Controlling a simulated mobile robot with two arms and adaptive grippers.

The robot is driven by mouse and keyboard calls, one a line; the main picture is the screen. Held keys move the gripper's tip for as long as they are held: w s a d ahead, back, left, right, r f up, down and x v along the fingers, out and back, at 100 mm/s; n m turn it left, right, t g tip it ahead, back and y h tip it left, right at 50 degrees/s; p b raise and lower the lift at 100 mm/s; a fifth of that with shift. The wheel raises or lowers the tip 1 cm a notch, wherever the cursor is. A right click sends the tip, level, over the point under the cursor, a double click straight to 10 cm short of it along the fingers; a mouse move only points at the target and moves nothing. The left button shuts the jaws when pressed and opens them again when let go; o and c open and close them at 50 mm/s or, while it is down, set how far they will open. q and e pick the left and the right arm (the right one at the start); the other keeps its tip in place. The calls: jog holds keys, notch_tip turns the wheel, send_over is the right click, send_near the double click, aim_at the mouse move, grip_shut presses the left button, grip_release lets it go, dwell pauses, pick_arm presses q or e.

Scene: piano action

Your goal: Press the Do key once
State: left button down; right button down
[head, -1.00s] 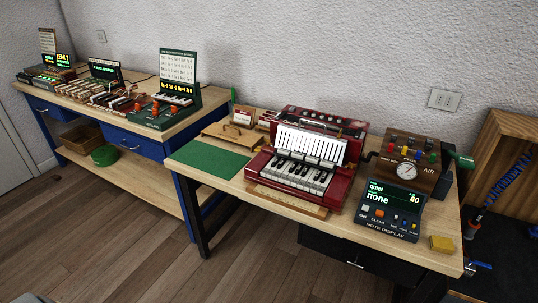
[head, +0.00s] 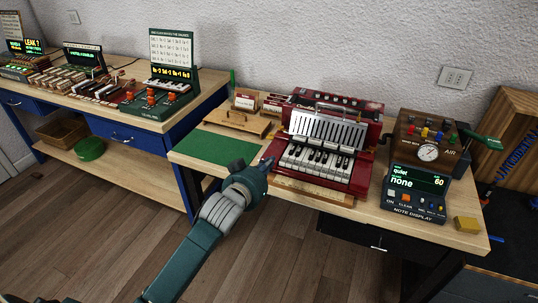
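A red accordion-like instrument (head: 359,165) lies on the wooden bench, with a row of white and black keys (head: 317,163) facing me and a silver grille (head: 328,129) behind them. Key labels are too small to read, so I cannot tell which key is Do. My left gripper (head: 268,161) is just left of the keyboard's left end, near the instrument's front left corner. It looks apart from the keys, and its fingers are too small and dark to tell open or shut. A note display (head: 417,187) at the right reads "quiet", "none" and "60". My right gripper is out of view.
An air unit with a gauge (head: 428,153) and a yellow block (head: 467,224) are at the right. Another bench at the left holds several keyboard devices.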

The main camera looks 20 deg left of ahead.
pick_arm(q)
jog(key=shift+r, duration=0.65)
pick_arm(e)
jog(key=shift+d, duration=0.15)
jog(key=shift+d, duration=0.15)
pick_arm(q)
jog(key=x, duration=1)
jog(key=shift+r, duration=0.1)
notch_tip(320, 180, down, 3)
jog(key=shift+f, duration=0.6)
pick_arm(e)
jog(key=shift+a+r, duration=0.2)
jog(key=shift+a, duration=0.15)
